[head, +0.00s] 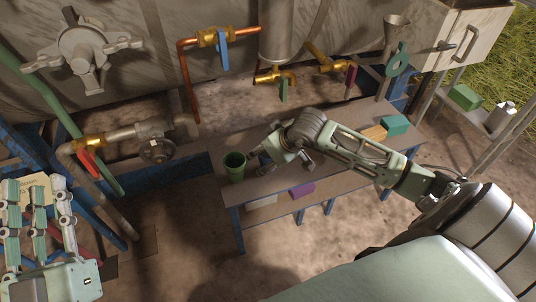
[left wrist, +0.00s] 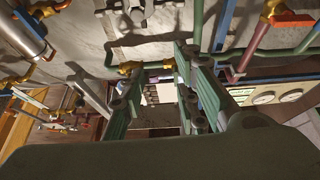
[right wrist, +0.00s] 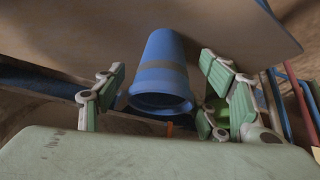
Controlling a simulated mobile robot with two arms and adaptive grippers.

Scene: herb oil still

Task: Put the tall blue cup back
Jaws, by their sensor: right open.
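The tall blue cup (right wrist: 160,70) has a grey-brown band and shows in the right wrist view, its round opening toward the camera. My right gripper (right wrist: 166,82) is open, with a finger on either side of the cup; gaps show between the fingers and the cup. In the head view my right gripper (head: 280,158) is low over the bench, and I cannot make out the blue cup there. My left gripper (head: 36,192) is at the lower left of the head view, its fingers apart and nothing between them.
A green cup (head: 234,167) stands on the bench (head: 345,152) just left of my right gripper; it is partly hidden behind a finger in the right wrist view. A purple block (head: 302,190) lies on the lower shelf. Copper pipes and valves (head: 213,38) hang behind the bench.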

